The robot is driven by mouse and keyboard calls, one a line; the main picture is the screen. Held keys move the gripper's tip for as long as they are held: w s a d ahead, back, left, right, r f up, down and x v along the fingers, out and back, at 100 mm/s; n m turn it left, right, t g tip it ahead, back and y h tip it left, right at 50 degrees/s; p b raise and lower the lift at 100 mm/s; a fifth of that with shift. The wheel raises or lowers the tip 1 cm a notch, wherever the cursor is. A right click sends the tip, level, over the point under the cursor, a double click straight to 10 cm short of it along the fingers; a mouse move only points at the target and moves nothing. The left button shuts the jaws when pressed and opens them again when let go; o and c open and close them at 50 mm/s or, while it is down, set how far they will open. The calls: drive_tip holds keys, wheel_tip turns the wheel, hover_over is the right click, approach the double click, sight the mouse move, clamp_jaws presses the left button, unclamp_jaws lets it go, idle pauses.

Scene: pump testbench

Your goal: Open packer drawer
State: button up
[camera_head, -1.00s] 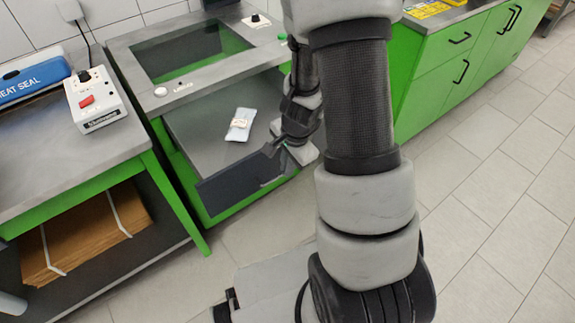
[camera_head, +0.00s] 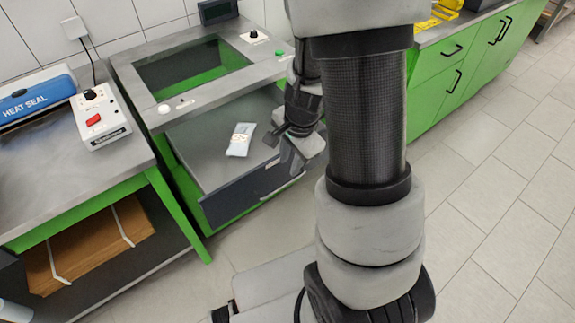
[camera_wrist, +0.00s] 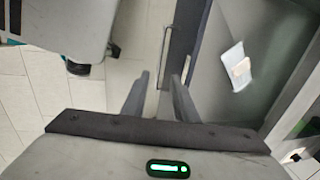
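The packer drawer is pulled well out of the green-framed packer, with its dark grey front panel (camera_head: 240,196) facing me. Its panel also shows in the wrist view (camera_wrist: 192,32), with a thin bar handle (camera_wrist: 163,62) beside it. A small pale packet (camera_head: 240,138) lies on the drawer floor and also shows in the wrist view (camera_wrist: 236,66). My gripper (camera_head: 281,147) is at the right part of the drawer front. In the wrist view, my gripper's fingers (camera_wrist: 160,88) are apart, with the handle in line between them; contact cannot be told.
The packer top (camera_head: 190,65) has a glass window and buttons above the drawer. A heat sealer (camera_head: 35,100) and a control box (camera_head: 100,118) stand on the left bench. Green cabinets (camera_head: 455,80) stand at right. The tiled floor (camera_head: 490,220) at right is clear.

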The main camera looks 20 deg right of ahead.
wheel_tip(320, 180, up, 6)
drive_tip(key=s+p, duration=0.1)
drive_tip(key=p, duration=0.1)
drive_tip(key=shift+r, duration=0.2)
drive_tip(key=shift+s+d, duration=0.1)
drive_tip(key=shift+d, duration=0.05)
drive_tip(key=s+a+r+n+t+y+p, duration=0.1)
drive_tip(key=a+r+n+p, duration=0.15)
drive_tip(key=r, duration=0.55)
drive_tip(key=s+a+r+n+p, duration=0.1)
drive_tip(key=a+r+n+p, duration=0.2)
drive_tip(key=r, duration=0.5)
drive_tip(key=s+r+n+t+p, duration=0.1)
drive_tip(key=s+r+n+p, duration=0.1)
drive_tip(key=s+r+n, duration=0.2)
drive_tip(key=s+a+r+n+t+h+p, duration=0.1)
drive_tip(key=s+r+n, duration=0.4)
drive_tip(key=r, duration=0.6)
drive_tip(key=shift+a+r+h+p, duration=0.15)
drive_tip(key=shift+r+h+p, duration=0.15)
drive_tip(key=shift+p, duration=0.15)
drive_tip(key=shift+s+n, duration=0.1)
drive_tip(key=shift+n, duration=0.15)
